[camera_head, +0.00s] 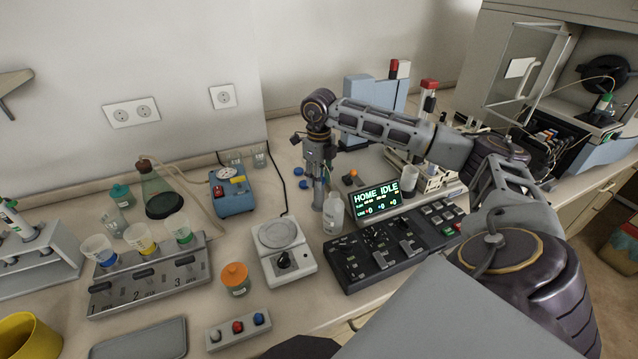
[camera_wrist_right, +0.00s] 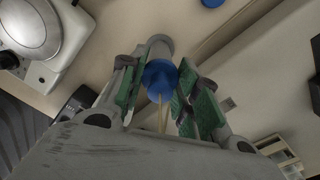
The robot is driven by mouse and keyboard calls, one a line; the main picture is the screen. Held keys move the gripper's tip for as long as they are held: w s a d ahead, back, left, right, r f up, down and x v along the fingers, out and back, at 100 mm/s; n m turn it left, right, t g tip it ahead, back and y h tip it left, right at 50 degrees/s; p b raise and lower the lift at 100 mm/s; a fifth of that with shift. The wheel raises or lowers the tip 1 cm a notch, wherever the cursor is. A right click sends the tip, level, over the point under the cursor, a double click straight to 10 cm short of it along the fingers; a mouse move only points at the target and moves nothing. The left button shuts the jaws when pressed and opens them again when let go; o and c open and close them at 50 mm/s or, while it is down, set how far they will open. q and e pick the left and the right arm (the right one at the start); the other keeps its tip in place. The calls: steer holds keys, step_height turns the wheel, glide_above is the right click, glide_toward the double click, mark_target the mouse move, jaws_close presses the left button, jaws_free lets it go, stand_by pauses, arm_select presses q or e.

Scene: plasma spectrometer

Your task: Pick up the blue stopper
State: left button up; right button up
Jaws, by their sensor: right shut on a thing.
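My right gripper (camera_head: 318,200) points down at the back of the bench, behind the white bottle (camera_head: 333,214). In the right wrist view the blue stopper (camera_wrist_right: 160,77) is between the green finger pads of my right gripper (camera_wrist_right: 160,88), which is shut on it. A pale grey cylinder end shows just beyond the stopper; I cannot tell whether they touch. In the head view the held stopper is hidden. Two other small blue pieces, one nearer the wall (camera_head: 298,171) and one just in front (camera_head: 304,184), lie left of the gripper. My left gripper is not in view.
The balance (camera_head: 284,250) stands left of the bottle. A black control panel (camera_head: 380,250) with a lit display (camera_head: 377,200) is to the right. A blue gauge box (camera_head: 232,193) stands farther left. Some bare bench lies around the small blue pieces.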

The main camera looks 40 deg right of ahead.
steer(key=shift+r, duration=0.75)
step_height(320, 180, up, 5)
steer(key=shift+r, duration=0.1)
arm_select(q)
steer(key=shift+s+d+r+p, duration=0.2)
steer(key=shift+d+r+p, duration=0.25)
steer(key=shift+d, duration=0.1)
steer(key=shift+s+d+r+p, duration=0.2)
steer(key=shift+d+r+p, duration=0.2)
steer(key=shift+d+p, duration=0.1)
arm_select(e)
step_height(320, 180, up, 12)
